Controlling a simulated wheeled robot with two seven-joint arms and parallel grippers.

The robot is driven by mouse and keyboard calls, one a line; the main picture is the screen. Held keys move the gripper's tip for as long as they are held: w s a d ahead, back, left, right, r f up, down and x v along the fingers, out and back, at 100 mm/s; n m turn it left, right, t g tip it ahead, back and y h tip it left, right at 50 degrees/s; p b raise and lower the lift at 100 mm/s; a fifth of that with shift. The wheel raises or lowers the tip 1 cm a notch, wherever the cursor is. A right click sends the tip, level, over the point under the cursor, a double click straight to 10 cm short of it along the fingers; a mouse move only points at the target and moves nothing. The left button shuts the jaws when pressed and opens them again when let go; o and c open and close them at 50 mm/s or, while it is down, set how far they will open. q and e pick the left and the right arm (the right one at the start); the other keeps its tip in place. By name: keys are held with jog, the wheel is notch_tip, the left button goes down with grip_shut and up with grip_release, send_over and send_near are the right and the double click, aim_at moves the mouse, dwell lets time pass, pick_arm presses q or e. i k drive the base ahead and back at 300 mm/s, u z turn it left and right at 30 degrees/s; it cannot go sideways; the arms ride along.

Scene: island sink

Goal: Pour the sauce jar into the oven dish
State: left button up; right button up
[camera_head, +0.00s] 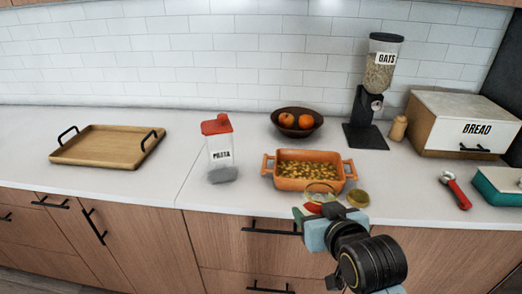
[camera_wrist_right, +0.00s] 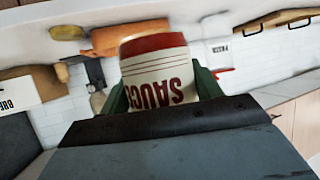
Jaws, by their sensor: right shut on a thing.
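The sauce jar (camera_wrist_right: 160,75), cream-labelled with a red band, sits between the fingers of my right gripper (camera_head: 322,212). In the head view the gripper partly hides the jar, and its round rim shows just in front of the oven dish. The orange oven dish (camera_head: 290,184) stands near the counter's front edge, filled with small yellowish pieces. It also shows in the wrist view (camera_wrist_right: 112,40), behind the jar. A round golden lid (camera_head: 358,198) lies on the counter right of the jar. My left gripper is not in view.
A pasta container (camera_head: 220,155) with a red lid stands left of the dish. Behind are a fruit bowl (camera_head: 297,130) and an oats dispenser (camera_head: 378,80). A bread box (camera_head: 455,125) and a red-handled tool (camera_head: 456,190) are right. A wooden tray (camera_head: 100,147) lies far left.

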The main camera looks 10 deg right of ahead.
aim_at(293, 169)
jog(key=z, duration=0.1)
jog(key=i, duration=1)
jog(key=z, duration=0.55)
